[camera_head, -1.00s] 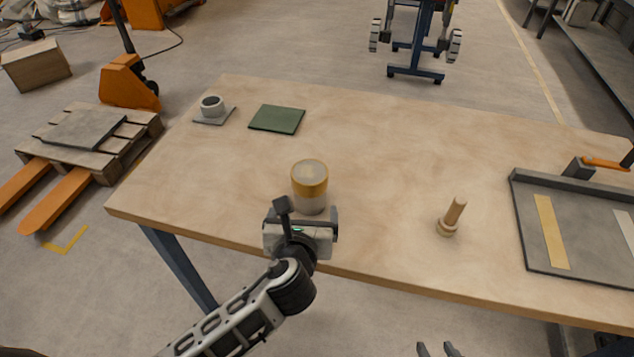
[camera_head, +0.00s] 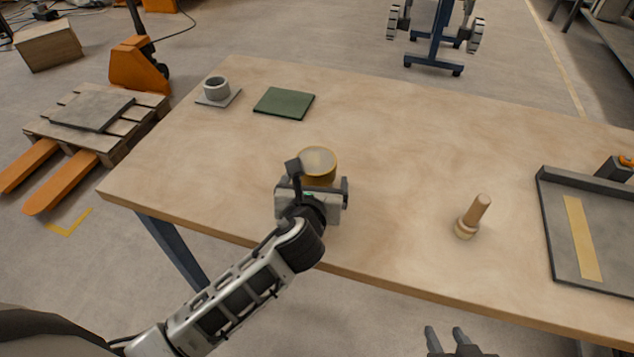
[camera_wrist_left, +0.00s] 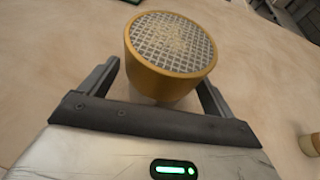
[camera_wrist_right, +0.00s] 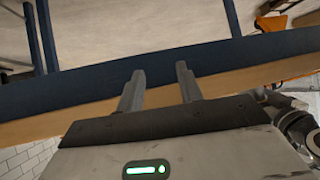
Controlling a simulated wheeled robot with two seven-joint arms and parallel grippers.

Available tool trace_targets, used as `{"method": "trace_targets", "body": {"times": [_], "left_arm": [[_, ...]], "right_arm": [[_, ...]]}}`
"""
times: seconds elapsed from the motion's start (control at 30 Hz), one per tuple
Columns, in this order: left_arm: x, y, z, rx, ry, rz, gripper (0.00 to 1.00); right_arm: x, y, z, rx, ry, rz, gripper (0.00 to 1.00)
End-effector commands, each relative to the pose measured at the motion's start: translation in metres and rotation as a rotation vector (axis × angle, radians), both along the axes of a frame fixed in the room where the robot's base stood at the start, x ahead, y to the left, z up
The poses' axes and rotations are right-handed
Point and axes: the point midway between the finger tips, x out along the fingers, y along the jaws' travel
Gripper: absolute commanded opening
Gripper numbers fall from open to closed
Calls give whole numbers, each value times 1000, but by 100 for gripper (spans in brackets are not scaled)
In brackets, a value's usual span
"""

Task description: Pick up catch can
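A can with a yellow band and mesh top (camera_head: 318,161) stands upright near the table's front edge. It also shows in the left wrist view (camera_wrist_left: 172,42). My left gripper (camera_head: 316,184) is at its near side, its fingers reaching either side of the can. In the left wrist view a gap shows beside the left finger, and the right finger is close to the can. The lower can is hidden. A grey cup (camera_head: 216,88) stands on a small grey plate at the back left. I cannot tell which is the catch can. My right gripper (camera_head: 446,334) is open and empty.
A green mat (camera_head: 284,103) lies at the back. A grey tray (camera_head: 550,240) with a pale yellow strip is at the right. The table's middle is clear.

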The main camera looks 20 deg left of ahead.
Motion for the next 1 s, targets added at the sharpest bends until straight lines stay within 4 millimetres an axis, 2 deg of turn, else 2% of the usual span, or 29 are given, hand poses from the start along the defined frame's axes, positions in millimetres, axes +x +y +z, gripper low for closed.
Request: {"method": "trace_targets", "body": {"times": [0.03,0.1,0.2,0.47,0.67,0.83,0.93,1.0], "left_arm": [[0,0,0,0,0,0,76],[0,0,0,0,0,0,56],[0,0,0,0,0,0,33],[0,0,2,-1,-4,-1,33],[1,0,10,0,-4,-1,33],[1,1,27,2,-4,0,33],[1,1,44,3,-5,1,33],[-4,-8,51,-5,-11,-7,33]], "right_arm": [[-1,0,-1,-2,3,1,36],[-2,-1,-1,-3,4,1,36],[-3,-1,-2,-4,6,1,36],[-4,-2,-5,-8,13,0,36],[-5,-3,2,-11,17,-1,36],[-6,-7,19,-19,19,-5,36],[-6,-12,27,-27,27,-25,36],[-6,-11,16,-25,27,-23,36]]}}
